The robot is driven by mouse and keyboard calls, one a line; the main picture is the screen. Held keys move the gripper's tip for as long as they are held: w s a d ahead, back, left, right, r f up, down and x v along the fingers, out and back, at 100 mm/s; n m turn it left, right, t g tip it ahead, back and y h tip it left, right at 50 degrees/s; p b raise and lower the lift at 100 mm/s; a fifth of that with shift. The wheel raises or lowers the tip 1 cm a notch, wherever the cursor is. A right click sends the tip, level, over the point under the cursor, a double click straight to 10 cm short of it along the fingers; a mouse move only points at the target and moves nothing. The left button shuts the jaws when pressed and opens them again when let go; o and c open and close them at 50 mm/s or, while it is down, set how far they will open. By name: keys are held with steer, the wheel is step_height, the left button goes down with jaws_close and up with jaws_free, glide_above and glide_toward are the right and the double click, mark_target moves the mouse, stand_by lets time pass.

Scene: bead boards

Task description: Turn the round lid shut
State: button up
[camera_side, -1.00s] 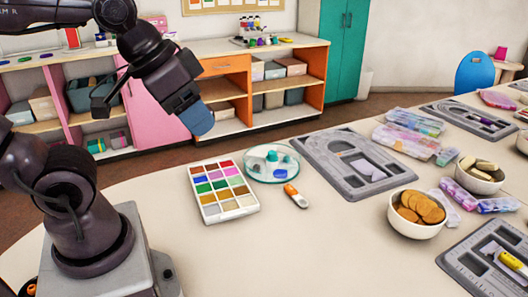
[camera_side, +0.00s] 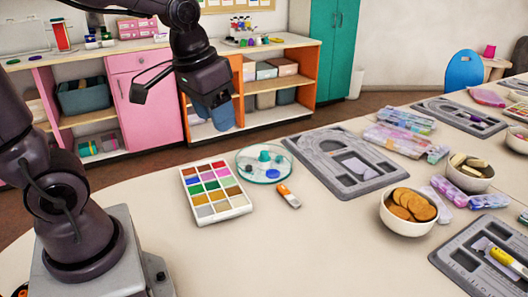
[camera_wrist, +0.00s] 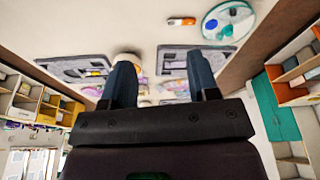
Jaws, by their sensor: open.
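A round, clear dish with a teal rim (camera_side: 265,176) lies flat on the table, just right of the paint set. A teal knob (camera_side: 264,156) stands up in it, and a dark blue piece lies near its front edge. I cannot tell whether its round lid is shut. The dish also shows at the top right of the wrist view (camera_wrist: 207,30). My gripper (camera_side: 222,115) hangs in the air, up and left of the dish in the side view. In the wrist view its two fingers (camera_wrist: 160,70) are wide apart with nothing held between them.
A paint set (camera_side: 187,177) with several coloured squares lies left of the dish. A small orange and white tool (camera_side: 288,195) lies in front of it. A grey board (camera_side: 325,178) is close on its right, with a white bowl of biscuits (camera_side: 400,226) beyond. The table front is clear.

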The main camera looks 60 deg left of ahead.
steer(key=w+a+f+n+g, duration=0.25)
steer(key=w+a, duration=0.35)
steer(key=w, duration=0.3)
steer(key=n, duration=0.5)
glide_above(264, 152)
step_height(264, 152, down, 13)
steer(key=shift+g, duration=0.25)
step_height(264, 152, down, 13)
steer(key=shift+r, duration=0.1)
jaws_close()
